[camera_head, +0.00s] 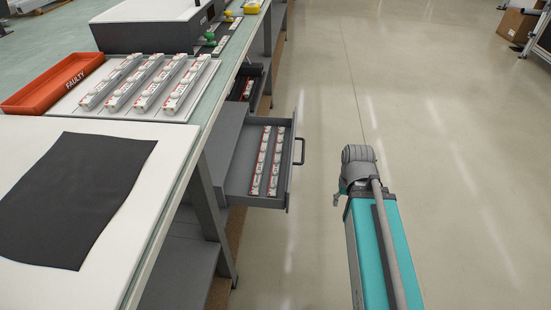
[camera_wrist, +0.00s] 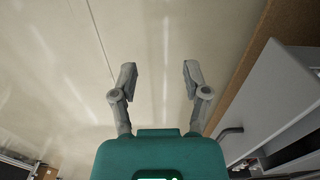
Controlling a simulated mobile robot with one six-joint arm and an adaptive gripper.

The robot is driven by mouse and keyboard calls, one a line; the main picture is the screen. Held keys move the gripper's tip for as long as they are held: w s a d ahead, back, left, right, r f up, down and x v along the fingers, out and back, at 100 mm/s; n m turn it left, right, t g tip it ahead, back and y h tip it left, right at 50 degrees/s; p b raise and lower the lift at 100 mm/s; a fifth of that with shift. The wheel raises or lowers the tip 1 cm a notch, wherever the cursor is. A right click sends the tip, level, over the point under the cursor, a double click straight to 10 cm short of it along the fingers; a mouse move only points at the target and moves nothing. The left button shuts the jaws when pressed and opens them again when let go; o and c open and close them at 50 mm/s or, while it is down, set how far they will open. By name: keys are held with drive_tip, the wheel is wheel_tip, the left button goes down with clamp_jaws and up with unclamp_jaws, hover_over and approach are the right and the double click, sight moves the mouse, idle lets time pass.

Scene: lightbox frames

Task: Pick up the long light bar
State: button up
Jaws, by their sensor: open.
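Several long light bars (camera_head: 145,82), white and red with round lenses, lie side by side on a white board (camera_head: 75,104) on the bench. Two more long light bars (camera_head: 269,160) lie in an open grey drawer (camera_head: 240,185) below the bench edge. I cannot tell which bar is meant. My gripper (camera_wrist: 158,75) is open and empty, its two grey fingers apart over bare floor in the wrist view. In the head view my arm stands right of the drawer, clear of it; the fingertips cannot be made out there.
A red tray (camera_head: 52,82) marked FAULTY sits left of the board. A black mat (camera_head: 70,195) lies on the near bench top (camera_head: 65,290). The drawer handle (camera_head: 300,150) juts into the aisle. A second, darker drawer (camera_head: 250,85) is farther back. The floor (camera_head: 430,110) is free.

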wheel_tip(320, 180, up, 6)
drive_tip(key=t+p, duration=0.2)
drive_tip(key=p, duration=0.4)
hover_over(277, 155)
drive_tip(key=s, duration=0.2)
drive_tip(key=f+b, duration=0.2)
drive_tip(key=b, duration=0.1)
drive_tip(key=f+b, duration=0.2)
drive_tip(key=f, duration=0.1)
drive_tip(key=w+f+b, duration=0.1)
drive_tip(key=f+b, duration=0.2)
drive_tip(key=shift+w+d+f+b, duration=0.1)
drive_tip(key=shift+f+b, duration=0.15)
drive_tip(key=shift+b, duration=0.1)
drive_tip(key=shift+w+f+b, duration=0.2)
drive_tip(key=shift+f+b, duration=1.1)
drive_tip(key=shift+w+f+b, duration=0.15)
drive_tip(key=shift+f+b, duration=1.1)
drive_tip(key=shift+f, duration=0.05)
